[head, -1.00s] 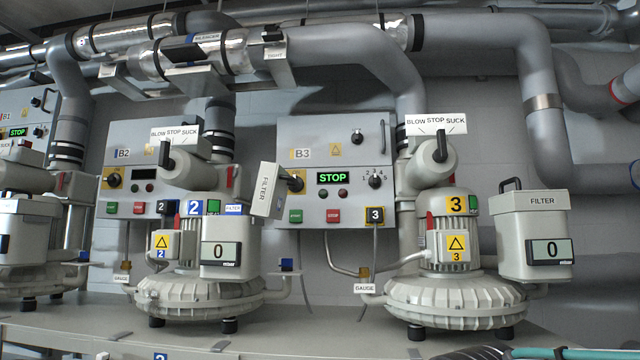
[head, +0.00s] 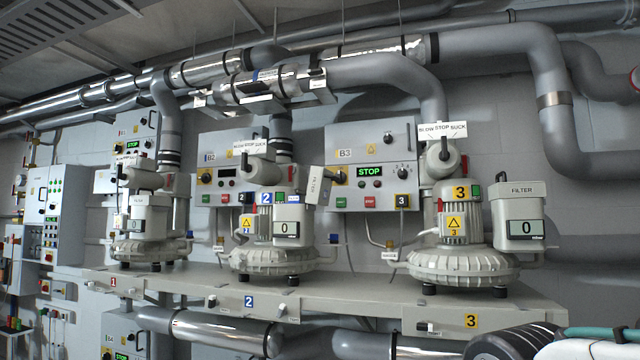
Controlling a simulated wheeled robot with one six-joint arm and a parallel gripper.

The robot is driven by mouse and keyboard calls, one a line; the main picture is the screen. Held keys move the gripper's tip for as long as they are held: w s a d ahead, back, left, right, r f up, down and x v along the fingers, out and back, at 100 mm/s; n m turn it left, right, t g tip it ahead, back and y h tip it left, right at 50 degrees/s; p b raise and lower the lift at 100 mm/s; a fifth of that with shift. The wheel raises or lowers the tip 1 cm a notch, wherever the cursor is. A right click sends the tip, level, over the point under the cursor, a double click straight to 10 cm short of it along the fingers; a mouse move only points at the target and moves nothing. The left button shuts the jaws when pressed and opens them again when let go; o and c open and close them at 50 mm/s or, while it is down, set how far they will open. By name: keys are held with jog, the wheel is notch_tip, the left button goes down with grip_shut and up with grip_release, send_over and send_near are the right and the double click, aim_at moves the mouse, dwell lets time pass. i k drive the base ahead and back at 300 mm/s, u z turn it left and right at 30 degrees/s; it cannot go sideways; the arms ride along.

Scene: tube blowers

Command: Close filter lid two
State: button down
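My gripper is not in view.
Blower three (head: 462,262) stands to the right; its filter lid (head: 521,190) is shut. Blower one (head: 150,248) is at the left. Panel B3 (head: 372,135) is behind lid two. The bench front (head: 365,305) bears numbers 1 to 3. A dark ribbed part and teal tube are low right.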

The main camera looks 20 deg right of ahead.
aim_at(321, 179)
jog(key=u, duration=0.5)
jog(key=i, duration=1.2)
jog(key=z, duration=0.55)
